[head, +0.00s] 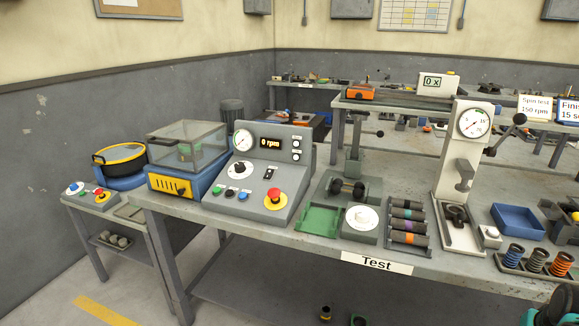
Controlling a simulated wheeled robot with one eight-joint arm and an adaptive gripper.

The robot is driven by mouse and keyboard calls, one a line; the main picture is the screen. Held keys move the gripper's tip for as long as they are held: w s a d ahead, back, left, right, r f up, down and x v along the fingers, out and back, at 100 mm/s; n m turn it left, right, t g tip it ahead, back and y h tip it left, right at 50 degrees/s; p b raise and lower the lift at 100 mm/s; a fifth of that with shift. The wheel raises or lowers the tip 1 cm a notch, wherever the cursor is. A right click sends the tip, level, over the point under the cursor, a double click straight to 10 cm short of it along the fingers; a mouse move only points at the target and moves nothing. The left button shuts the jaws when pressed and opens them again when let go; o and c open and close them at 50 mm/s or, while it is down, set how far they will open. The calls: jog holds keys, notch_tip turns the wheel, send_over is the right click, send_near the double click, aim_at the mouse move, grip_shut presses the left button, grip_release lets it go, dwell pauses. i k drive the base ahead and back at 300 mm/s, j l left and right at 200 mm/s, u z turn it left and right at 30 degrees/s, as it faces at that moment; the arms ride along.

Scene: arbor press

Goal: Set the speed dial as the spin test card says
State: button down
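The grey control box (246,205) stands on the left part of the test bench. Its speed dial (239,169) is a dark knob on a white round face; its pointer setting is too small to read. The display (270,143) reads 0 rpm, and a round gauge (243,139) sits beside it. The spin test card (535,107), at the far right, reads "Spin test 150 rpm". My gripper cannot be made out; only a dark and teal part shows at the bottom right corner.
A red stop button (274,198) is right of the dial on the sloped panel. A clear-covered blue machine (187,158) stands close on the left. A green tray (319,220), a white round scale (361,219) and a tall press (461,160) are to the right.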

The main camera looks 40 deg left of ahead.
aim_at(240, 166)
jog(key=u, duration=1.75)
